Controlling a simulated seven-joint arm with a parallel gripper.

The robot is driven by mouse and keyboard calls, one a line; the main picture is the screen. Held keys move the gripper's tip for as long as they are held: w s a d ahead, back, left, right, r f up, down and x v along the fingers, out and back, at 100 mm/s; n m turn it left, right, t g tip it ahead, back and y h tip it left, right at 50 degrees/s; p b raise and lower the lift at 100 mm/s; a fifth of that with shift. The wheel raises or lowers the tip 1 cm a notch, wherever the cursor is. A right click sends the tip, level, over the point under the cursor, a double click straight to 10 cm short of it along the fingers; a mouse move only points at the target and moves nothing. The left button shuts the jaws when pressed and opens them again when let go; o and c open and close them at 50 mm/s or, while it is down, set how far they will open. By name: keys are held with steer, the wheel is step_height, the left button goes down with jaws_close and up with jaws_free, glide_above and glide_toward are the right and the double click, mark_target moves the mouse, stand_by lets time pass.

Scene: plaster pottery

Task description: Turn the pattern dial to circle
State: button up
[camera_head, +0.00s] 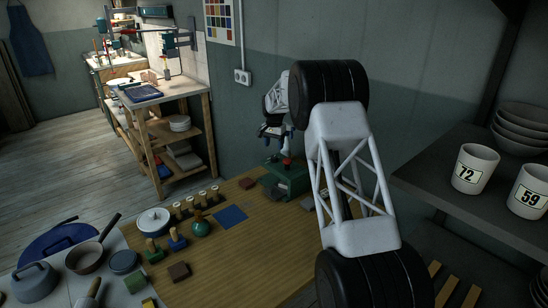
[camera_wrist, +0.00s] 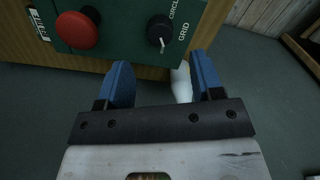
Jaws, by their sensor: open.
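The pattern dial (camera_wrist: 160,31) is a black round knob on a dark green panel (camera_wrist: 118,30) in the wrist view. Its white pointer mark points down in that view. The label CIRCLE (camera_wrist: 173,9) is at its upper right and the label GRID (camera_wrist: 183,31) at its right. My gripper (camera_wrist: 161,64) has two blue fingers, spread apart with nothing gripped, just below the dial and not touching it in the picture. In the head view the green box (camera_head: 290,182) stands at the table's back edge, with my gripper (camera_head: 276,134) above it; the dial cannot be made out there.
A red button (camera_wrist: 76,30) is left of the dial. A white object (camera_wrist: 181,83) shows behind the right finger. A dark shelf (camera_head: 470,205) with numbered cups is at right.

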mark_target(274, 157)
steer(key=shift+f, duration=3.35)
steer(key=c, duration=0.9)
